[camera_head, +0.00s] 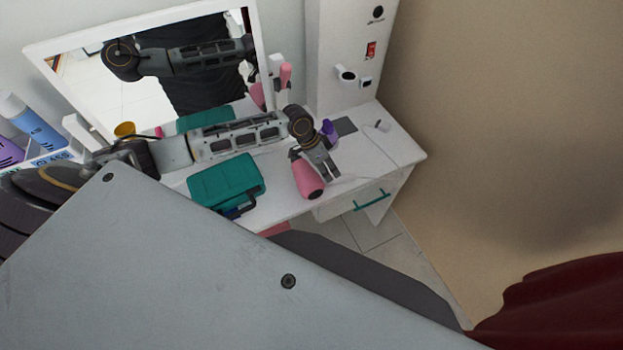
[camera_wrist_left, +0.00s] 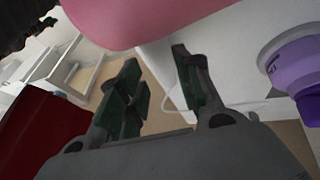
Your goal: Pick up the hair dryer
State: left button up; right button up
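A pink, rounded object with a dark round end, which looks like the hair dryer (camera_head: 308,181), is at the front of the white dressing table. My left gripper (camera_head: 329,172) is right beside it, at its right in the head view. In the left wrist view the pink body (camera_wrist_left: 140,18) crosses the top, beyond the fingers. The left gripper's fingers (camera_wrist_left: 162,80) are apart with nothing held between them. Whether a finger touches the pink body cannot be told. My right gripper is in neither view.
A teal case (camera_head: 227,181) lies left of the pink object. A purple item (camera_head: 329,132) stands behind the gripper. A mirror (camera_head: 150,95) rises at the back, and a white panel (camera_head: 345,50) stands beside it. The table's right end (camera_head: 400,152) is mostly clear.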

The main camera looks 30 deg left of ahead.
aim_at(333, 177)
pick_arm(q)
jog(key=shift+p+x, duration=0.35)
jog(key=shift+x, duration=2.2)
jog(key=shift+s+a, duration=0.15)
jog(key=shift+s, duration=0.05)
grip_shut()
